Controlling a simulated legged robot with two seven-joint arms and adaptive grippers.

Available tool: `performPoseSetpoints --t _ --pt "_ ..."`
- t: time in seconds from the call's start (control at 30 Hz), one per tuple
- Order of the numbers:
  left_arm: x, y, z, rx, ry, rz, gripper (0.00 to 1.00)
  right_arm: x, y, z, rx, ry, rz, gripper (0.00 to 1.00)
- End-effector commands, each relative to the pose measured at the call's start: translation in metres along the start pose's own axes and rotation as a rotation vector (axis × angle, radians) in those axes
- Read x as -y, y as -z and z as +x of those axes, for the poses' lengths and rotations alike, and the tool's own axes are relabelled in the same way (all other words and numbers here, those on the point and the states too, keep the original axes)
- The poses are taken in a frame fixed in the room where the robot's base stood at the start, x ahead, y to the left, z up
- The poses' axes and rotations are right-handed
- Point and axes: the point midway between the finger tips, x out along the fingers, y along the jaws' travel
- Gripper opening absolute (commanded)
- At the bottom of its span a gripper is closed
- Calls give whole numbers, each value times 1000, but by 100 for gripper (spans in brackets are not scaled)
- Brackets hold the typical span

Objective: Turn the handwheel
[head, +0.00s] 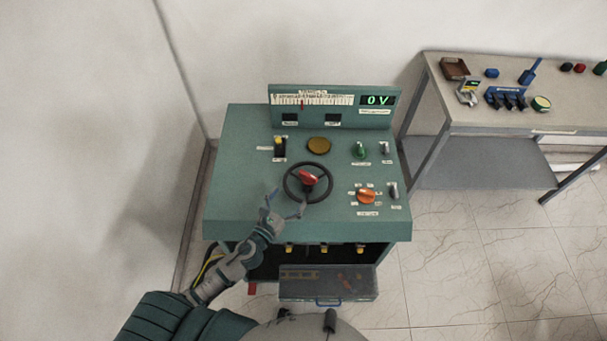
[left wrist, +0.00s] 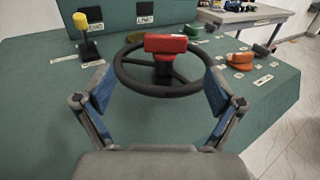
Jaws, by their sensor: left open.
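The handwheel is a black ring (head: 308,183) with spokes and a red piece (head: 310,178) at its hub. It sits on the sloped top of a green console. In the left wrist view the wheel (left wrist: 162,92) lies just ahead, with the red piece (left wrist: 166,44) standing above it. My left gripper (head: 284,205) is open at the wheel's near-left side. In the left wrist view its blue-padded fingers (left wrist: 160,95) are spread on either side of the wheel's near rim. I cannot tell whether they touch it. My right gripper is not in view.
The green console (head: 235,180) has a display reading 0 V (head: 377,100), a yellow-topped lever (head: 280,143), a green knob (head: 361,150) and an orange knob (head: 367,196). A side table (head: 450,115) with tools stands at right.

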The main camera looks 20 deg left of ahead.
Motion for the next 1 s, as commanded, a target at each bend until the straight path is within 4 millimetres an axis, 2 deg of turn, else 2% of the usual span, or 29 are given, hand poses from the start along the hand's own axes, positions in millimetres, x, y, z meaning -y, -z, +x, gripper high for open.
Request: performPoseSetpoints --t 0.03,0.2,0.4,0.6,0.83,1.0 --pt "1 -4 14 4 -1 0 94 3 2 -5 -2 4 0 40" --pt "3 -3 53 2 0 0 94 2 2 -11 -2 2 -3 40" --pt "0 -1 81 1 -1 -2 94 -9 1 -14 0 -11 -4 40" --pt "-1 0 91 1 0 -4 94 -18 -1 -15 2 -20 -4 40" --pt "0 0 91 0 0 -4 94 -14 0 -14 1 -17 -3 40" --pt "0 0 91 0 -1 -3 51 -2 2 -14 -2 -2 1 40"
